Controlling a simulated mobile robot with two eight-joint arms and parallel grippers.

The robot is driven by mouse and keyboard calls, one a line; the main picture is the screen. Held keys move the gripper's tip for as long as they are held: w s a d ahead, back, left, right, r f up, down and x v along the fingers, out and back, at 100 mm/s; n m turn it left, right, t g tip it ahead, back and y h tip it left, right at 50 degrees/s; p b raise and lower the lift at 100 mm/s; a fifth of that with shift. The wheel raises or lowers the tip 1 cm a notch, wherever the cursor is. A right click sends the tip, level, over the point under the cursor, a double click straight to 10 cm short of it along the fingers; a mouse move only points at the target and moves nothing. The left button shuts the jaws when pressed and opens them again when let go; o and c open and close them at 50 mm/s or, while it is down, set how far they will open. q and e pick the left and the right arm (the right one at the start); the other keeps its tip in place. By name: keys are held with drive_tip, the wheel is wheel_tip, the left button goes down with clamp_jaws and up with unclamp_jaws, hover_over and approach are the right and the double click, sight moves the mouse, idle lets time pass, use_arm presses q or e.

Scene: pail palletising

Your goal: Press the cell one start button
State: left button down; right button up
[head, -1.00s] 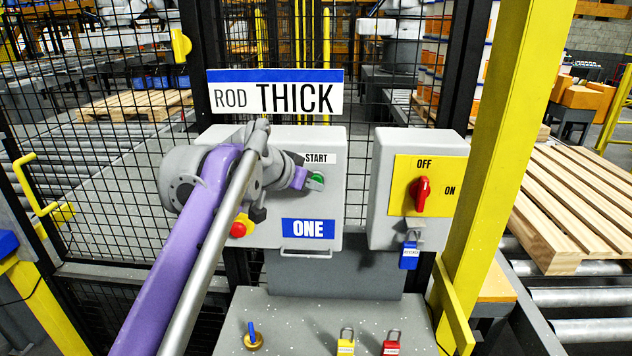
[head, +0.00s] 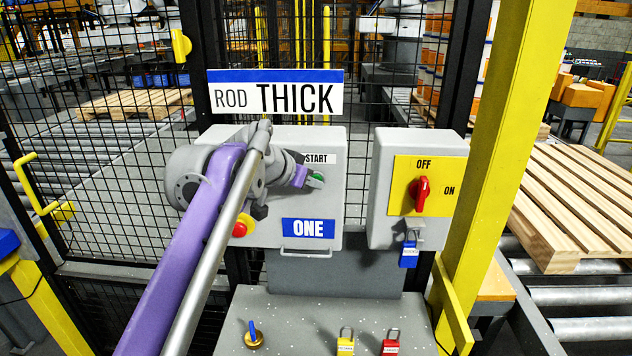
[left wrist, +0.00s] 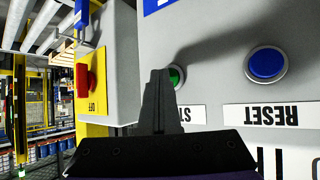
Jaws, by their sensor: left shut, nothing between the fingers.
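The green start button (head: 317,179) is on the grey cell one box (head: 325,205), under a START label and above a blue ONE plate. My left gripper (head: 308,183) is shut and empty, its tips at the button's left edge in the head view. In the left wrist view the picture is upside down; the shut fingers (left wrist: 160,76) overlap part of the green button (left wrist: 176,76). I cannot tell whether the tips touch it. My right gripper is not in view.
A blue RESET button (left wrist: 266,64) sits beside the start button in the wrist view. A red button (head: 240,229) is low on the box. A red OFF/ON switch (head: 421,194) is at right. Padlocks (head: 391,343) lie on the shelf. A yellow post (head: 495,150) stands right.

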use_arm(q)
drive_tip(key=shift+s, duration=0.9)
drive_tip(key=shift+s, duration=0.1)
drive_tip(key=shift+s+d, duration=0.1)
drive_tip(key=shift+s, duration=2.3)
